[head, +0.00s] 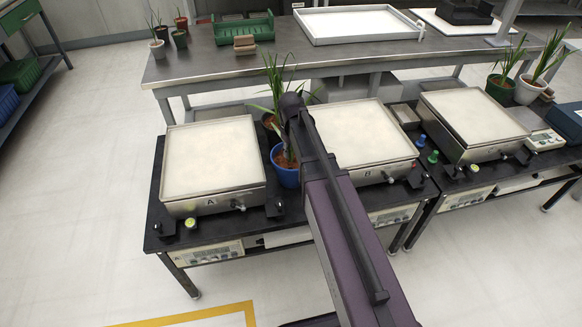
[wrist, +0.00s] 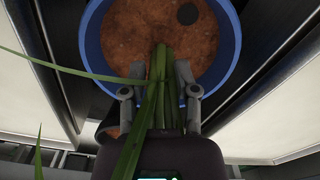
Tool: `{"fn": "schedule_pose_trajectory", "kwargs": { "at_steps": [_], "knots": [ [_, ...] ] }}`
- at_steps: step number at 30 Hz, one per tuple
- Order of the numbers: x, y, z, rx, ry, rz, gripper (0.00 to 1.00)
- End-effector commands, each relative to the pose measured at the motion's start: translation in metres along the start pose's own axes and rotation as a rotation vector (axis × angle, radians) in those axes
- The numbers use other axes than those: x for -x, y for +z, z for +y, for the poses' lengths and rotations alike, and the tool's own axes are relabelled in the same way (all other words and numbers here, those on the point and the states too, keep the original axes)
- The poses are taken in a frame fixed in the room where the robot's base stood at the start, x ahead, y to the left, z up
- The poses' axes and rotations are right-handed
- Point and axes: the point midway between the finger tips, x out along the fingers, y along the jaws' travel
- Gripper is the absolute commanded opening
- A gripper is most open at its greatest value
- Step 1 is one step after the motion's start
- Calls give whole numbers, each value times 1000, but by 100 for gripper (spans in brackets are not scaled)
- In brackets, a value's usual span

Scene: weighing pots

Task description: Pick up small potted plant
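A green leafy plant in a blue pot (head: 285,172) stands on the black bench between two weighing platforms. In the wrist view the blue pot (wrist: 232,50) is seen from above, with brown soil and a dark round spot. My gripper (wrist: 160,75) is over the soil, with one finger on each side of the green stems (wrist: 158,95). The fingers lie close to the stems; whether they press on them cannot be made out. In the head view my arm hides the gripper and part of the plant. A second, reddish-brown pot (head: 268,122) stands just behind the blue one.
Platform A (head: 210,157) is close on the left and platform B (head: 362,134) close on the right; both are empty. A third platform (head: 472,118) is farther right. Small pots (head: 180,40), a green tray (head: 242,28) and a white tray (head: 362,22) stand on the rear table.

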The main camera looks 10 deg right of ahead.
Motion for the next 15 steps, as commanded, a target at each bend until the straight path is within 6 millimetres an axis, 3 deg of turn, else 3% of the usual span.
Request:
{"fn": "schedule_pose_trajectory", "kwargs": {
  "at_steps": [1, 2, 15],
  "knots": [
    [0, 0, 0, 0, -1, 0, 7],
    [0, 0, 0, 0, -1, 0, 0],
    [2, 0, -1, 1, -2, 0, 0]
  ]
}}
